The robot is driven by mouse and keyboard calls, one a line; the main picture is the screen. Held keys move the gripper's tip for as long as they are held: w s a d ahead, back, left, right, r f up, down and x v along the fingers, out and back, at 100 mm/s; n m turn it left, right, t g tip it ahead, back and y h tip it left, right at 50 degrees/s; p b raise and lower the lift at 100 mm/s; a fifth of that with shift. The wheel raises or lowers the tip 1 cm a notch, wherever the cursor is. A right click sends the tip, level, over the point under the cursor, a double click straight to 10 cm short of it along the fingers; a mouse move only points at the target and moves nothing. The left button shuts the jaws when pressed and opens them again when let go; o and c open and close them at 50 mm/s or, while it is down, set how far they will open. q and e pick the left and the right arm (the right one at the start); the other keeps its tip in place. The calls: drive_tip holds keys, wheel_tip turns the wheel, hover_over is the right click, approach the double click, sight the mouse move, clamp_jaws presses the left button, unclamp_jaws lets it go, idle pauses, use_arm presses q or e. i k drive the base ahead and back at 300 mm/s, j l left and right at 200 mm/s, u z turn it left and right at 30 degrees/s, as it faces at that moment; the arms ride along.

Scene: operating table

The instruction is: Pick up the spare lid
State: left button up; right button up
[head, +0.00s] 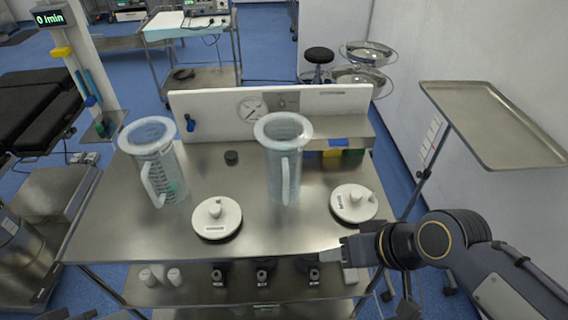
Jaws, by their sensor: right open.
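Two round white lids lie flat on the steel table (255,245). The left lid (228,226) has a central knob and a small label. The right lid (346,211) has a knob and a spout-like stub, and also a label. I cannot tell from the picture which one is the spare. My right gripper (328,256) is open and empty at the table's front edge, just in front of the right lid and apart from it. My left gripper is out of view.
Two clear jugs with handles stand behind the lids, one left (170,175) and one in the middle (285,165). A raised back panel (210,115) closes the table's rear. A steel tray (490,120) stands at the right.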

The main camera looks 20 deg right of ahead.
sight(218, 218)
drive_tip(key=i+j, duration=0.1)
drive_tip(key=j, duration=0.35)
drive_tip(key=i+j, duration=0.15)
drive_tip(key=j, duration=0.3)
drive_tip(key=i+j, duration=0.1)
drive_tip(key=j, duration=0.3)
